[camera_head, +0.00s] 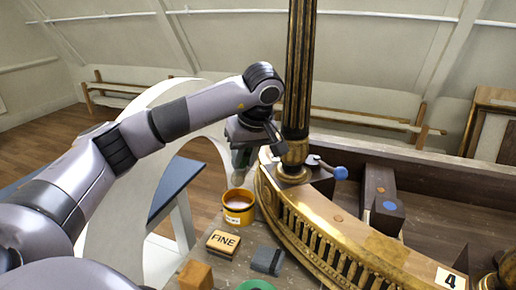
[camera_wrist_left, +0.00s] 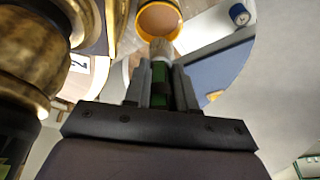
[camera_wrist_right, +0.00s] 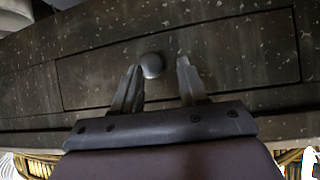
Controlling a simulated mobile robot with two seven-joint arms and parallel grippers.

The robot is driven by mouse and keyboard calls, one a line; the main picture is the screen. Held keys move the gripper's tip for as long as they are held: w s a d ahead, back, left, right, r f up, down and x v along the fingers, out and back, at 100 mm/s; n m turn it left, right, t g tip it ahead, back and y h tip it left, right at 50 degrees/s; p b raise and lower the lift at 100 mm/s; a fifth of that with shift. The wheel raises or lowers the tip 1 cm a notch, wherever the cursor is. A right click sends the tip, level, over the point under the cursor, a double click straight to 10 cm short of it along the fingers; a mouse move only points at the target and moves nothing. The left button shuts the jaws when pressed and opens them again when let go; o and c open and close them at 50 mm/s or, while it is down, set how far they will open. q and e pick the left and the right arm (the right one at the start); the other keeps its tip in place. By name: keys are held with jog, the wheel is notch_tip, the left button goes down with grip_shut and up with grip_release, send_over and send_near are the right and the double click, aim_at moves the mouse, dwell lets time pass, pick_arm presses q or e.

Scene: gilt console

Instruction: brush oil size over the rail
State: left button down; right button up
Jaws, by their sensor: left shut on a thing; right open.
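My left gripper (camera_head: 243,150) is shut on a brush with a green handle (camera_wrist_left: 160,72), its pale bristles (camera_wrist_left: 160,47) pointing down. The brush is just above the yellow pot (camera_head: 238,208), which holds pale liquid; whether the bristles touch it I cannot tell. The pot also shows in the left wrist view (camera_wrist_left: 158,20). The curved gilt rail (camera_head: 352,232) runs from the column's foot toward the lower right. My right gripper (camera_wrist_right: 159,72) is open and empty, its fingers either side of a round knob (camera_wrist_right: 152,65) on a dark drawer front. It is out of the head view.
A block marked FINE (camera_head: 223,242), a grey block (camera_head: 267,260) and a green ring (camera_head: 257,285) lie near the pot. A dark fluted column (camera_head: 299,70) rises beside the left gripper. A blue-ended tool (camera_head: 340,172) and a dark block (camera_head: 387,212) are behind the rail.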

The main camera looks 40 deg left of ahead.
pick_arm(q)
jog(key=shift+w+f, duration=0.1)
jog(key=shift+f, duration=2.85)
jog(key=shift+f, duration=0.6)
jog(key=shift+r, duration=0.1)
jog(key=shift+r, duration=3.4)
